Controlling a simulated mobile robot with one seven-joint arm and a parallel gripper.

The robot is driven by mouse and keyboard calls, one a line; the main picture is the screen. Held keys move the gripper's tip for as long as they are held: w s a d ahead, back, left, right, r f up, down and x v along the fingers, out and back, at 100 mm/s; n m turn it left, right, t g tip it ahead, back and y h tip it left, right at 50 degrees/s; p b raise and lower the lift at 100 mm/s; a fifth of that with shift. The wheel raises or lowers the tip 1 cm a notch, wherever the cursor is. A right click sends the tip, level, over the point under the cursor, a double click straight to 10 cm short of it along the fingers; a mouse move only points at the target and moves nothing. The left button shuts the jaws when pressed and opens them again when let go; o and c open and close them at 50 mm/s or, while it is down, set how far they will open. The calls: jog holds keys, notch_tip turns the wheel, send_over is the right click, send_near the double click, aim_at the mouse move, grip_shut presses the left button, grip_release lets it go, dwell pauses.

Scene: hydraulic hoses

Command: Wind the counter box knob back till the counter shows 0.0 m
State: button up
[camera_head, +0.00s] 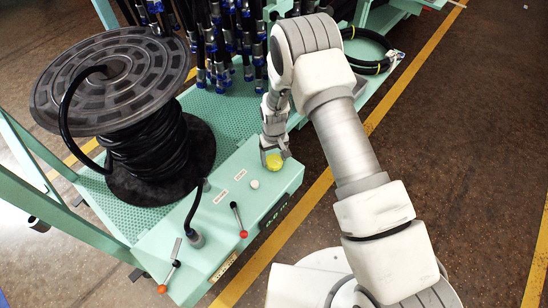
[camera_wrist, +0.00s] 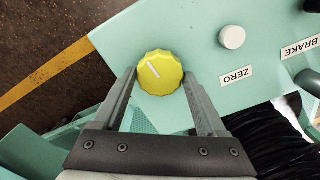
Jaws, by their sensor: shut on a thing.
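The yellow counter knob (camera_head: 274,161) is on top of the green box (camera_head: 230,215), near its far right corner. My gripper (camera_head: 271,155) reaches down from above and is shut on the knob. In the wrist view the scalloped knob (camera_wrist: 160,72) sits between the fingertips, its white pointer line slanting up to the left. The counter display (camera_head: 274,214) is on the box's right side face; it shows green characters ending in "m", but the digits are too small to read surely.
A white button (camera_head: 254,184) by the ZERO label (camera_wrist: 236,76) is close to the knob. Two levers, red-tipped (camera_head: 243,234) and orange-tipped (camera_head: 162,289), stand on the box. The hose reel (camera_head: 150,110) is at left; hanging hoses (camera_head: 225,45) are behind.

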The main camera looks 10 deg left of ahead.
aim_at(274, 160)
dwell(1.8)
jog(key=o, duration=1.3)
notch_tip(274, 160, up, 17)
jog(key=p, duration=0.4)
jog(key=shift+r+p, duration=0.2)
jog(key=shift+p, duration=0.1)
